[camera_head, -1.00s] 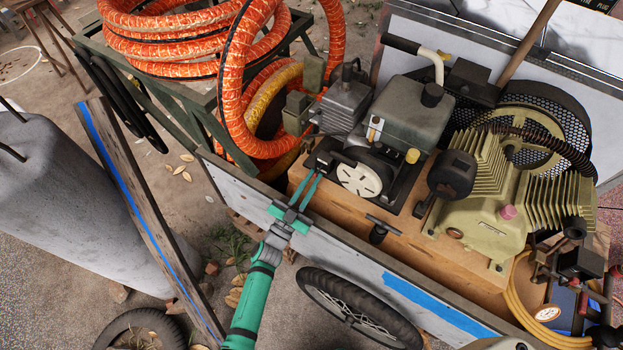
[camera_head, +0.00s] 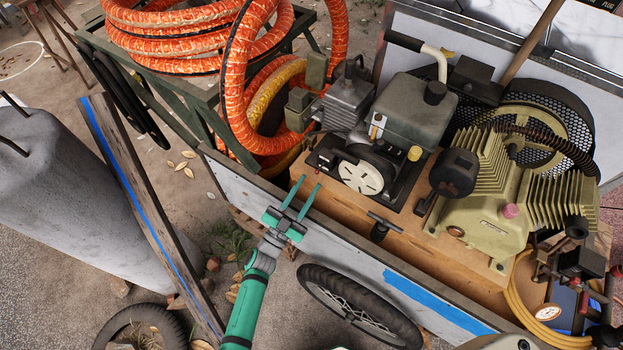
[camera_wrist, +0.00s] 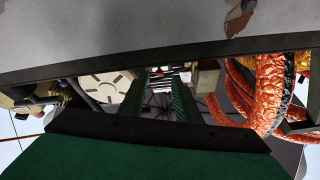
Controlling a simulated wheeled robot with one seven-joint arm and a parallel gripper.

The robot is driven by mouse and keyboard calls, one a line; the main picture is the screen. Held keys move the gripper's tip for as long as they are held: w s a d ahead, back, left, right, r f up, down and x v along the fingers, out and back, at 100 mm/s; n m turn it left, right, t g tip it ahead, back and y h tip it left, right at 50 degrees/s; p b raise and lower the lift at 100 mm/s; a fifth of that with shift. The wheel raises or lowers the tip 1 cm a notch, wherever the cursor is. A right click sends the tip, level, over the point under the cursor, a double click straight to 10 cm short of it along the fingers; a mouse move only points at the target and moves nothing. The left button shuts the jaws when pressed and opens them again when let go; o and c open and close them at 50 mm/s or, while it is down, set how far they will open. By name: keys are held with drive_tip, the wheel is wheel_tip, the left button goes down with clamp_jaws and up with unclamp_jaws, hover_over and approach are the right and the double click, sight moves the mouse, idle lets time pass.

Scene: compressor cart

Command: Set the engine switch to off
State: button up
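The small engine (camera_head: 415,112) has a grey tank and a round white slotted cover (camera_head: 360,177), and stands on the wooden deck of the cart. The cover also shows in the wrist view (camera_wrist: 105,87). A dark box-like part (camera_head: 324,158) sits at the engine's left end, near my fingertips. I cannot make out the engine switch or its position for certain. My gripper (camera_head: 308,181) is open and empty, with its two green fingers apart. It reaches over the cart's side wall, short of the engine, and appears to touch nothing. In the wrist view its fingers (camera_wrist: 158,98) point toward the engine.
The cart's side wall (camera_head: 345,248) runs below my gripper. A T-shaped handle (camera_head: 381,226) stands on the deck to the right. Orange hose (camera_head: 238,95) coils at upper left, on and beside a green stand. A finned compressor (camera_head: 490,205) fills the right side.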

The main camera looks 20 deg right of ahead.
drive_tip(key=v, duration=0.7)
drive_tip(key=s+a+n+t+y, duration=0.3)
drive_tip(key=s+a+n+y, duration=0.2)
drive_tip(key=s+a+y, duration=0.65)
drive_tip(key=s+d+r+n+y, duration=0.1)
drive_tip(key=s+r+n+y, duration=0.1)
drive_tip(key=s, duration=0.3)
drive_tip(key=s+d+r+n+y, duration=0.1)
drive_tip(key=s+r+n+y, duration=0.1)
drive_tip(key=s, duration=0.4)
drive_tip(key=s+d+r+n+g+y, duration=0.1)
drive_tip(key=s+r+n+y, duration=0.1)
drive_tip(key=s+r+n, duration=0.2)
drive_tip(key=shift+s+n, duration=0.4)
drive_tip(key=shift+s, duration=0.75)
drive_tip(key=shift+r, duration=0.1)
